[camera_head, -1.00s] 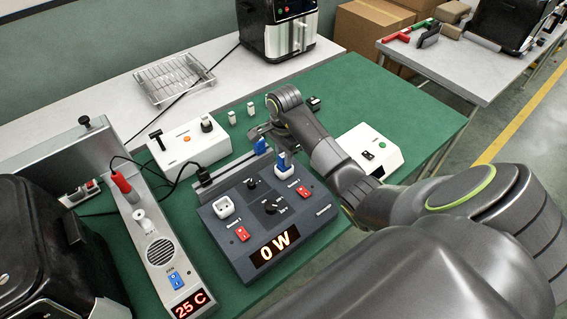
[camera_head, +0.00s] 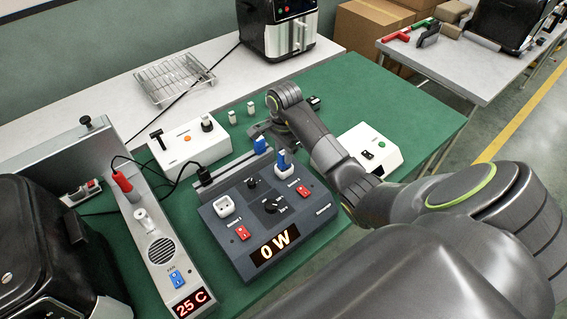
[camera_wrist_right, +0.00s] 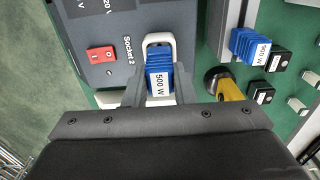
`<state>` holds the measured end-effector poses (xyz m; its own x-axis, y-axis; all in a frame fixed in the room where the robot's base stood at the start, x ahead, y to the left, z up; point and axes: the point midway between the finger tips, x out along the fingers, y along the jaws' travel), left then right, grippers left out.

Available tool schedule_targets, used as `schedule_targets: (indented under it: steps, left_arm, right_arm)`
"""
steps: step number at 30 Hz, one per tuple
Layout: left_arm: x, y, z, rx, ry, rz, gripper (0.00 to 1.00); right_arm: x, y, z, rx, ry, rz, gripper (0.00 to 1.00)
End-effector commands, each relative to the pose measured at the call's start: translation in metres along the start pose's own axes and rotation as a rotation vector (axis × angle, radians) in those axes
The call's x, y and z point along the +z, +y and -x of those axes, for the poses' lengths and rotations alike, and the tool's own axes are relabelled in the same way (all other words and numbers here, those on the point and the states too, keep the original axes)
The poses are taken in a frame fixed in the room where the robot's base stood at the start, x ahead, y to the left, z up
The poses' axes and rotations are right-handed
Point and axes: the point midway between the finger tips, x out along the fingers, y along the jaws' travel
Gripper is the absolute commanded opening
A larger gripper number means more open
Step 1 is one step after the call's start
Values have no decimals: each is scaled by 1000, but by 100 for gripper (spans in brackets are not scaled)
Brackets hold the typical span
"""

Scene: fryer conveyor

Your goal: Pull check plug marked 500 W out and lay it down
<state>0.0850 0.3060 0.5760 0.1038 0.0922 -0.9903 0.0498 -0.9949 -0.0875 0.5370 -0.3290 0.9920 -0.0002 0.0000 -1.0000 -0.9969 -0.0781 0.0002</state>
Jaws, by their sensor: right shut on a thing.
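The blue check plug marked 500 W (camera_wrist_right: 160,82) is at the white socket labelled Socket 2 (camera_wrist_right: 160,42) in the right wrist view. The plug also shows in the head view (camera_head: 283,159), upright at the right-hand socket of the dark power panel (camera_head: 290,236). My right gripper (camera_wrist_right: 160,90) is shut on it, with one finger on each side. Whether the pins are fully in the socket cannot be told. In the head view my right arm reaches over from the right, and its fingers are mostly hidden. My left gripper is not in view.
Another blue plug (camera_wrist_right: 250,47) stands at the rail behind the panel. A white box with a black lever (camera_head: 190,150) is behind left, and a white box with a green button (camera_head: 370,150) is to the right. Green mat (camera_head: 400,110) is clear at the back right.

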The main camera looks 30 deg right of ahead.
Motion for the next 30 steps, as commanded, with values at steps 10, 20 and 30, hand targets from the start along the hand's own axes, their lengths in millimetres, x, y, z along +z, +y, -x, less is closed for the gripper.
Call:
schedule_targets:
  steps: [10, 20, 30]
  left_arm:
    - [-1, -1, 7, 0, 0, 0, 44]
    - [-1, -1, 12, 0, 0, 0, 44]
    - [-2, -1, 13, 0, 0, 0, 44]
  right_arm:
    - [0, 0, 14, -2, 1, 0, 0]
    - [0, 0, 27, -1, 0, 1, 0]
    - [0, 0, 30, -1, 0, 0, 0]
